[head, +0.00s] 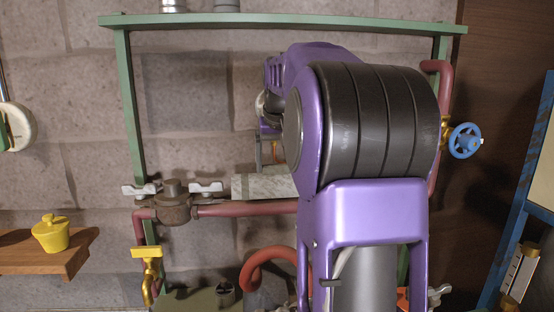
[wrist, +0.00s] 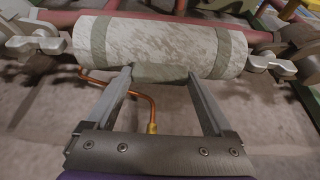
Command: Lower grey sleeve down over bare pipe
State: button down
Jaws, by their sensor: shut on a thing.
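The grey sleeve (wrist: 165,44) is a mottled pale half-round or tube with two darker bands. In the head view its left part (head: 250,187) shows just above the bare red pipe (head: 245,210); my arm hides the rest. In the wrist view the pipe (wrist: 60,18) runs along the sleeve's far side and shows past its left and right ends. My gripper (wrist: 160,75) is shut on a darker tab at the sleeve's near edge, one finger at each end. The sleeve lies roughly level and lengthwise with the pipe. Whether it touches the pipe is hidden.
A rusty fitting with pale wing handles (head: 173,205) stands close left of the sleeve. A thin copper tube (wrist: 140,94) passes below it. A green frame (head: 130,110), blue handwheel (head: 465,141), yellow pot (head: 51,233) and red hose (head: 265,265) stand around.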

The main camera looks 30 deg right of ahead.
aim_at(276, 177)
jog(key=shift+s+f+b, duration=0.1)
jog(key=shift+f+b, duration=1.7)
jog(key=shift+f, duration=0.8)
grip_release()
jog(key=p+v, duration=0.3)
jog(key=v, duration=1.4)
jog(key=shift+r, duration=0.2)
